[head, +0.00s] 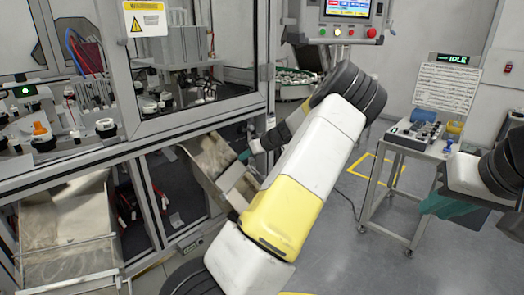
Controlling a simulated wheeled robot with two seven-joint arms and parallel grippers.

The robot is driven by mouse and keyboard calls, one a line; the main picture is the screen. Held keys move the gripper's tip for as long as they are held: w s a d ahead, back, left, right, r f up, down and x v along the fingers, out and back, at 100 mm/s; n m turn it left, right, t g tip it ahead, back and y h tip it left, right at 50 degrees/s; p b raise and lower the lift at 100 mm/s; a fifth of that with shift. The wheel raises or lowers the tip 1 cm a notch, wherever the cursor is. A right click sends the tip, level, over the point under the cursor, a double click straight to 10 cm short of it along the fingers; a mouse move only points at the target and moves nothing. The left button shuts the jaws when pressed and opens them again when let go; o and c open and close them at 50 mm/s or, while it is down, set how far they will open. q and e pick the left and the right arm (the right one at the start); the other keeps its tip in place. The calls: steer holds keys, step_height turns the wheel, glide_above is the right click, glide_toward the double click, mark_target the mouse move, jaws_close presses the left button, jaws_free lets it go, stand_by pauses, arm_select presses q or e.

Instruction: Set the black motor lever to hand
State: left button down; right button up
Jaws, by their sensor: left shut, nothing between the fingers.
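My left arm rises from the bottom centre, bends at a dark elbow and points back down to the left. My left gripper (244,155), with a teal tip, is shut and empty in front of the machine's lower opening, just above a tilted metal chute (212,160). I cannot make out the black motor lever; my arm covers part of the machine's lower right side. My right gripper (447,206) is at the right edge, away from the machine; whether it is open or shut cannot be told.
The framed machine (192,132) fills the left, with a second metal chute (70,225) at lower left. A control panel (346,27) with a red button hangs at top centre. A cart (412,143) with small parts and an "IDLE" display stands at right. The floor between is clear.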

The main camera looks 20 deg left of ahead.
arm_select(q)
steer(key=shift+d+f, duration=0.15)
steer(key=shift+f, duration=0.6)
steer(key=shift+r, duration=0.8)
